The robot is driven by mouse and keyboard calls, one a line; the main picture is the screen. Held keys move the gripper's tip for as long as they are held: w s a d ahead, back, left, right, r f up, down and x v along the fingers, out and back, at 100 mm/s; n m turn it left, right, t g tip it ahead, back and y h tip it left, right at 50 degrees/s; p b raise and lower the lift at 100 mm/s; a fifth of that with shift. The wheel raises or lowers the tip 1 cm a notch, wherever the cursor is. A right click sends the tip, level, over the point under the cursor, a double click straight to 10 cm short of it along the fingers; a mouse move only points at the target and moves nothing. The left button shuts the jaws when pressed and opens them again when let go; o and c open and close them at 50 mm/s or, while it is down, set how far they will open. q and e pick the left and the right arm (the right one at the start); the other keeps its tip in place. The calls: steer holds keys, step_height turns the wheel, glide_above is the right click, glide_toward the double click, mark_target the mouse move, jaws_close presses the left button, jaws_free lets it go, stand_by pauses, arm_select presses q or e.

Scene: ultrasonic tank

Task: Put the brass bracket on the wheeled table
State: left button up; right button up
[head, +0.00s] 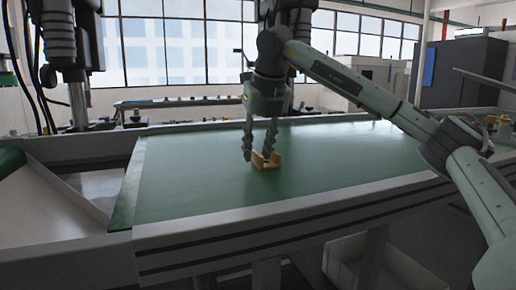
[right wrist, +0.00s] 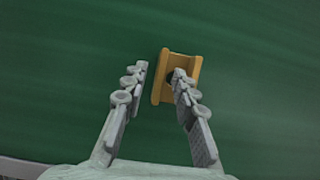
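The brass bracket (head: 267,163) rests on the green tabletop (head: 200,190) near its middle. In the right wrist view the bracket (right wrist: 159,83) looks like a channel with raised side walls. My right gripper (head: 257,157) reaches down to it with its fingers apart. In the right wrist view, my right gripper (right wrist: 160,70) has one finger left of the bracket's left wall, with a gap, and the other over the channel, hiding part of it. I cannot tell whether that finger touches it. My left gripper is not in view. No wheels show, so I cannot tell which surface is the wheeled table.
A pale rail (head: 300,205) runs along the green top's front edge. A grey sloping tray (head: 50,205) lies at the left. Small yellowish parts (head: 497,125) sit at the far right. The green surface around the bracket is clear.

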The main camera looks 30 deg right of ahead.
arm_select(q)
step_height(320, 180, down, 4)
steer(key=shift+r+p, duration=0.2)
steer(key=shift+p, duration=0.5)
arm_select(e)
steer(key=v, duration=1.2)
steer(key=shift+s, duration=0.15)
